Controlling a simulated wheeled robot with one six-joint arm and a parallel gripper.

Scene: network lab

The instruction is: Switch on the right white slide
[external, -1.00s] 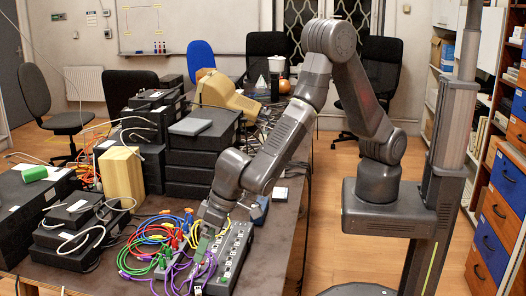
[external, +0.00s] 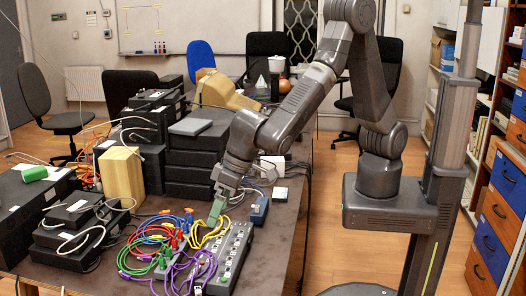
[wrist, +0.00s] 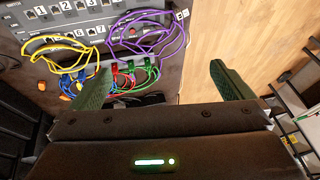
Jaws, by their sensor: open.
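A long grey panel (external: 225,262) with numbered sockets and small white parts lies on the table's right side. Its near rows show at the top left of the wrist view (wrist: 98,27). The white slides are too small to tell apart in either view. My gripper (external: 216,211) is low over the panel's far end and the cables beside it; I cannot tell if it touches them. In the wrist view my gripper (wrist: 161,78) has its two green fingers wide apart with nothing held between them. The fingers and palm hide part of the table.
Yellow (wrist: 62,50), purple (wrist: 160,35), red, blue and green cables lie tangled beside the panel. A blue-grey box (external: 260,210) stands just right of my gripper.

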